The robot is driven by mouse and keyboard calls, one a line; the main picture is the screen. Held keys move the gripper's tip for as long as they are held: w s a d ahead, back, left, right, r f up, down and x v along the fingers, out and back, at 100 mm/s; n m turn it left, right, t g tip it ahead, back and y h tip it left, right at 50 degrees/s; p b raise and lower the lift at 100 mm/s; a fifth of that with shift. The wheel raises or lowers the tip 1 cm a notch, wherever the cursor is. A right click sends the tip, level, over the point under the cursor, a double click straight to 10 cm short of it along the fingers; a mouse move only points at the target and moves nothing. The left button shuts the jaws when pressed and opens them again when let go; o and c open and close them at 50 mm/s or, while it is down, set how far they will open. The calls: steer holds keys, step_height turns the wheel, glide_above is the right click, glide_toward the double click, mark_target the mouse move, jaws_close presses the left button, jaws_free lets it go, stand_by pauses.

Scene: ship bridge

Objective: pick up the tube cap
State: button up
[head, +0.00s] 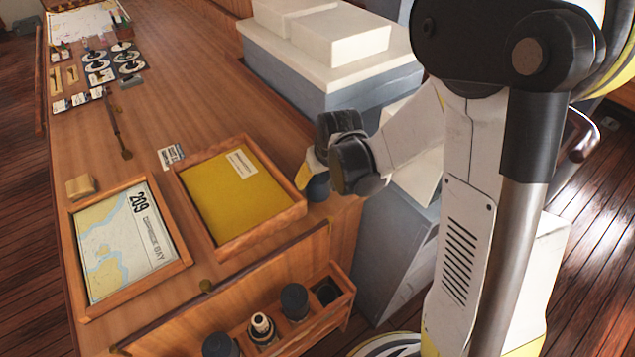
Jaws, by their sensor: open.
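A small dark blue round piece (318,188), which looks like the tube cap, is at the right edge of the wooden desk, beside the yellow chart tray. My gripper (309,178) is over it, with a yellow finger on its left side. The gripper is open. My wrist hides the cap's upper part and the other finger, so I cannot tell whether the fingers touch it. Dark capped tubes (294,300) stand in a wooden rack (343,309) on the desk's front side, beside a tube with a pale top (261,326).
A wooden tray with a yellow folder (232,196) lies just left of my gripper. A framed chart (125,243) and a tan block (80,187) are further left. A grey and white console (330,72) stands behind my arm. A brass-ended rail (270,268) runs along the front edge.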

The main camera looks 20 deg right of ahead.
steer(key=shift+w+f, duration=0.3)
steer(key=shift+f, duration=0.35)
steer(key=shift+r, duration=0.1)
steer(key=c, duration=1.1)
steer(key=shift+r, duration=0.1)
